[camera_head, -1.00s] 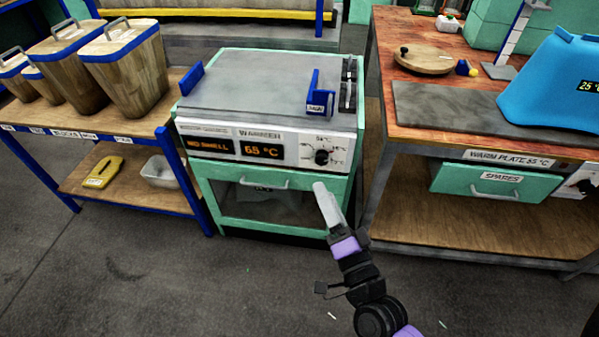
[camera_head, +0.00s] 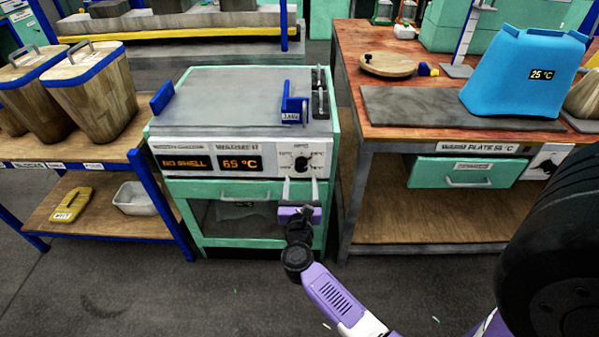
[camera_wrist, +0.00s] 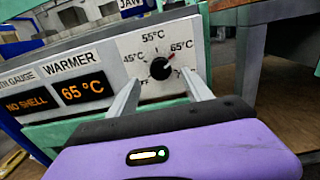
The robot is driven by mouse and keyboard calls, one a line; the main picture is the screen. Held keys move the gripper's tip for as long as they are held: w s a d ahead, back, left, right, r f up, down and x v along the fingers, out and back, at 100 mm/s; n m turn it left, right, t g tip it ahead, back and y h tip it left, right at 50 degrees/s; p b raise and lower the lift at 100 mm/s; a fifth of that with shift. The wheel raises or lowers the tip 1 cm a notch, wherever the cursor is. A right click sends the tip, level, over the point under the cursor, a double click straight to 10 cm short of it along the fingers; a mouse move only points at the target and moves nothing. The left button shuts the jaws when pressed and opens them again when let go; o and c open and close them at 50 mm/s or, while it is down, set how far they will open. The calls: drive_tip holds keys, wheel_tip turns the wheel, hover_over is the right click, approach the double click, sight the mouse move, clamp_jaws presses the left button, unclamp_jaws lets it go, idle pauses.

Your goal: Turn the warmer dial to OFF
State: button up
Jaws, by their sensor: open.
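The warmer (camera_head: 235,130) is a green-framed unit with a grey top and a white front panel. Its display (camera_head: 240,163) reads 65 °C. The black dial (camera_head: 301,164) is on the right of the panel, with labels around it; in the wrist view the dial (camera_wrist: 160,68) has a red pointer toward the 65 °C mark. Part of the label at its lower left is hidden by a finger. My gripper (camera_head: 300,188) is open and empty just below and in front of the dial. In the wrist view its two fingers (camera_wrist: 162,88) stand either side of the dial, apparently short of it.
A second display reads NO SHELL. A green drawer handle (camera_head: 245,194) lies below the panel. A blue-framed table (camera_head: 75,150) with wooden containers stands left. A wooden bench (camera_head: 440,130) with a blue container (camera_head: 520,80) stands right. Floor in front is clear.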

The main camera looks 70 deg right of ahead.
sight(301, 168)
drive_tip(key=shift+x, duration=2.6)
clamp_jaws()
